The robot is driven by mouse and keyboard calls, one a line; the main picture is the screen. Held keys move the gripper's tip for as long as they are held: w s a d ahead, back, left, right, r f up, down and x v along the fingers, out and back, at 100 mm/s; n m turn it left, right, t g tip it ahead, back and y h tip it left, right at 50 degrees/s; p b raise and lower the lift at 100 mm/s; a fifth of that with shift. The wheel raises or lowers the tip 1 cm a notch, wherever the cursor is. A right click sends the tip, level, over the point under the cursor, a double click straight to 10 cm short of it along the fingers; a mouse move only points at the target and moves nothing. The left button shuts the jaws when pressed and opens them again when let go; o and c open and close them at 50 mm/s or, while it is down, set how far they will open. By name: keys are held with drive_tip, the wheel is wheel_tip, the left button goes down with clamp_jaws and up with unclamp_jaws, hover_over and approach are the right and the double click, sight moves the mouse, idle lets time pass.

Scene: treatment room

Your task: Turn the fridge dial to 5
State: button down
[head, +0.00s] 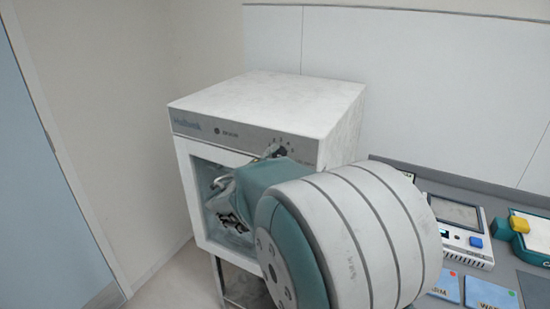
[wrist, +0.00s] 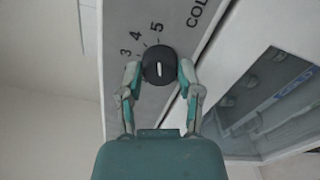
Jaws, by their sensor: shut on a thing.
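The fridge (head: 255,105) is a white box with a grey control strip and a glass door, left of centre in the head view. Its round black dial (wrist: 159,65) has a white pointer line and sits on the grey panel. The printed numbers 3, 4 and 5 (wrist: 157,27) show around its upper left in the wrist view. The pointer slants up and slightly right, near the 5 side; its exact setting is hard to tell. My gripper (wrist: 160,72) is shut on the dial, one finger on each side. In the head view my arm hides part of the fridge front.
A grey counter right of the fridge holds a device with a screen (head: 460,215), a yellow-and-teal item (head: 530,228) and blue cards marked WARM (head: 490,293). A wall stands close on the left, with a blue door (head: 45,200).

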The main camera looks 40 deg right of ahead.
drive_tip(key=shift+c, duration=1.3)
unclamp_jaws()
drive_tip(key=v, duration=1.2)
drive_tip(key=shift+s+f, duration=0.1)
drive_tip(key=shift+f, duration=0.05)
